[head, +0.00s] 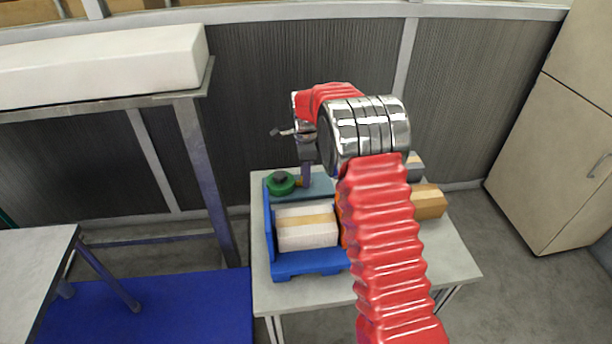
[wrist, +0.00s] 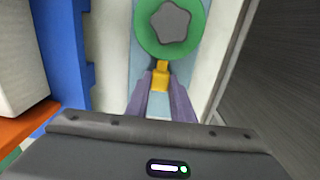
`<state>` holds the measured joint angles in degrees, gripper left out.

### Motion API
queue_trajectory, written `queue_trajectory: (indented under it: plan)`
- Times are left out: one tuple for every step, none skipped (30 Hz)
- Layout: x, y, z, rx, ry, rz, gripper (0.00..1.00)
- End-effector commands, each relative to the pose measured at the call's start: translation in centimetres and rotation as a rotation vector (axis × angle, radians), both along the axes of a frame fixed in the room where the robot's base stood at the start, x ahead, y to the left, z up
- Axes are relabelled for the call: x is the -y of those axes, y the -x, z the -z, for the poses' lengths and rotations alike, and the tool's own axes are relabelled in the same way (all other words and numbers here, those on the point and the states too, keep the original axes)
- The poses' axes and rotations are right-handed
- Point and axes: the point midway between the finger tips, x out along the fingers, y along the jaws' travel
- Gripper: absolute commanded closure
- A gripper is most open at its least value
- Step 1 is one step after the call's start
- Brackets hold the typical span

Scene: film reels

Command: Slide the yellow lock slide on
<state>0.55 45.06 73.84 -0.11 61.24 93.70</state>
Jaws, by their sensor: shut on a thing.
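The yellow lock slide (wrist: 161,78) is a small block held between the fingertips of my gripper (wrist: 160,88) in the wrist view. Its far end points at a green round reel (wrist: 148,38) with a dark grey star-shaped knob (wrist: 171,24) at its middle. The slide's tip is at or very near the reel's edge; I cannot tell whether they touch. In the head view, my gripper (head: 306,182) reaches down just right of the green reel (head: 281,184) on the light blue plate (head: 318,186). The slide is barely visible there.
A blue rack (head: 307,264) holding a white box with a tan band (head: 306,229) stands in front of the plate on a grey table (head: 440,268). A tan box (head: 429,202) lies to the right, partly behind my red arm. A corrugated wall rises behind.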

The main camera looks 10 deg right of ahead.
Motion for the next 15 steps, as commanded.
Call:
queue_trajectory:
  plan:
    - [-0.19, -0.19, -0.09, 0.006, -0.003, 0.002, 1.0]
    - [-0.21, -0.21, -0.09, 0.006, -0.003, 0.002, 1.0]
    - [-0.25, -0.21, -0.09, 0.007, -0.002, 0.002, 1.0]
    - [-0.26, -0.22, -0.09, 0.007, -0.002, 0.002, 1.0]
    - [-0.29, -0.22, -0.1, 0.007, -0.003, 0.002, 1.0]
    - [-0.31, -0.23, -0.1, 0.007, -0.003, 0.002, 1.0]
    - [-0.33, -0.24, -0.1, 0.007, -0.003, 0.002, 1.0]
    - [-0.35, -0.24, -0.11, 0.008, -0.004, 0.003, 1.0]
    - [-0.37, -0.24, -0.11, 0.008, -0.004, 0.002, 1.0]
    - [-0.38, -0.24, -0.11, 0.008, -0.004, 0.002, 0.77]
    - [-0.37, -0.23, -0.11, 0.007, -0.004, 0.003, 0.75]
    - [-0.33, -0.21, -0.1, 0.007, -0.004, 0.003, 0.72]
    - [-0.28, -0.2, -0.09, 0.006, -0.005, 0.003, 0.7]
    - [-0.24, -0.19, -0.08, 0.006, -0.004, 0.004, 0.68]
    - [-0.18, -0.17, -0.07, 0.006, -0.004, 0.004, 0.65]
